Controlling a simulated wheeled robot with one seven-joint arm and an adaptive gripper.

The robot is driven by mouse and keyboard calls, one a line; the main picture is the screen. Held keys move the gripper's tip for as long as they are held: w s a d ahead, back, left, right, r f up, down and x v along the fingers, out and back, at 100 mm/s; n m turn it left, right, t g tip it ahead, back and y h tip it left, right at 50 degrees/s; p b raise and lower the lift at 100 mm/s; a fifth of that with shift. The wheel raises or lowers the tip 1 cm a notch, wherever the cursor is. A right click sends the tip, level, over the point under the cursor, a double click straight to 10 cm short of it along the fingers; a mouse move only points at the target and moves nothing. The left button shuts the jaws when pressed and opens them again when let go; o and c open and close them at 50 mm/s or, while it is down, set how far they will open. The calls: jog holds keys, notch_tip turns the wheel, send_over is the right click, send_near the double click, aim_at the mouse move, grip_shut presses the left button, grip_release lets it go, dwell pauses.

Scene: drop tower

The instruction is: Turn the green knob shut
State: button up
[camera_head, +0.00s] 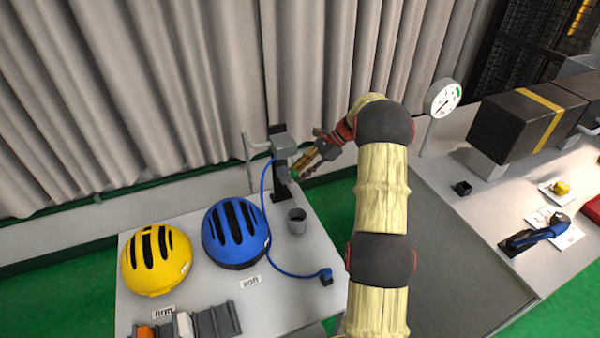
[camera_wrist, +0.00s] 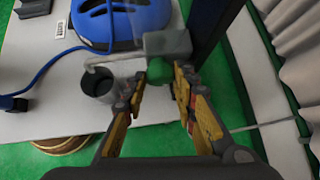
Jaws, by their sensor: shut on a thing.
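The green knob (camera_wrist: 157,76) sits on the grey block-shaped fitting (camera_head: 284,145) of the dark stand at the back of the table. My gripper (camera_wrist: 166,84) has its yellow fingers on either side of the knob and is shut on it. In the head view my gripper (camera_head: 303,167) reaches in from the right, and only a small bit of the green knob shows. The knob's turn angle cannot be read.
A grey cup (camera_head: 297,221) stands under the fitting's spout. A blue helmet (camera_head: 235,236) and a yellow helmet (camera_head: 157,261) lie on the white table. A blue tube (camera_head: 289,272) crosses it. A gauge (camera_head: 442,97) stands at the right.

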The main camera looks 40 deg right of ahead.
jog(key=c, duration=0.3)
jog(key=shift+t+b, duration=0.3)
jog(key=shift+t, duration=0.1)
jog(key=shift+c, duration=0.2)
jog(key=n+t+b, duration=0.1)
jog(key=t+b, duration=0.1)
jog(key=b, duration=0.1)
jog(key=n+t+b, duration=0.2)
jog(key=t+b, duration=0.1)
jog(key=b, duration=0.1)
jog(key=shift+s+f+h, duration=0.15)
jog(key=shift+s+h, duration=0.05)
jog(key=shift+h, duration=0.1)
jog(key=shift+b, duration=0.3)
jog(key=o, duration=1.1)
